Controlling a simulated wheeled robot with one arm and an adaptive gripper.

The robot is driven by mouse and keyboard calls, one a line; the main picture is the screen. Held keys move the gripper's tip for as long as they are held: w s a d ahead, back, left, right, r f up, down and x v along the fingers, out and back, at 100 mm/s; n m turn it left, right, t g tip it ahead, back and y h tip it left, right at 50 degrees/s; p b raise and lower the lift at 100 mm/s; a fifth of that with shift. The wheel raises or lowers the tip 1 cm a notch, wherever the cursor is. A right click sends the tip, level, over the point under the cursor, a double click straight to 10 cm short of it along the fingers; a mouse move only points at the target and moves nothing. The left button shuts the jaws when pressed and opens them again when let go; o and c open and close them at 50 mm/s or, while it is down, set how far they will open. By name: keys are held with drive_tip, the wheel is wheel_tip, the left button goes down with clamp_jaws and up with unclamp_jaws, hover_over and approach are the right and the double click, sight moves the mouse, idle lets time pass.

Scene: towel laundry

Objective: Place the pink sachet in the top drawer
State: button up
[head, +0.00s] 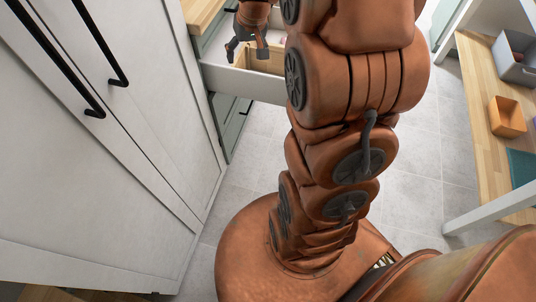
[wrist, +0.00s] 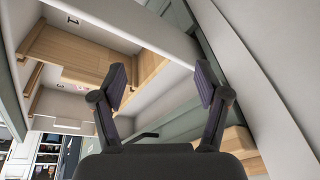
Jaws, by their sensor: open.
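The top drawer (head: 245,82) is pulled out, with a white front and wooden parts inside. My gripper (head: 247,52) is over the drawer, fingers apart, with nothing visible between them. In the wrist view my gripper (wrist: 162,82) is open and empty, with the drawer's white inside and wooden dividers (wrist: 95,52) beyond it. I cannot clearly identify the pink sachet. A tiny pinkish patch (wrist: 82,87) shows by the wooden parts in the wrist view, too small to tell what it is. My arm hides part of the drawer's right side in the head view.
Tall white cabinet doors (head: 110,150) with black handles stand close on the left. A wooden shelf (head: 480,95) on the right holds a grey bin (head: 518,72) and an orange box (head: 507,117). Tiled floor (head: 415,190) is clear between them.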

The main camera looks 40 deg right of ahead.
drive_tip(key=s+a+r+n+g, duration=0.2)
drive_tip(key=s+a+g, duration=0.1)
drive_tip(key=s+a, duration=1.1)
drive_tip(key=s+a+n+g, duration=0.1)
drive_tip(key=s+a+g, duration=0.1)
drive_tip(key=s, duration=1.4)
drive_tip(key=shift+s+r, duration=0.2)
drive_tip(key=shift+s, duration=0.05)
drive_tip(key=shift+a, duration=0.1)
wheel_tip(320, 180, up, 12)
drive_tip(key=p, duration=1.1)
drive_tip(key=shift+w+r+p, duration=0.2)
drive_tip(key=shift+w+p, duration=0.1)
drive_tip(key=shift+p, duration=0.05)
drive_tip(key=shift+c, duration=0.3)
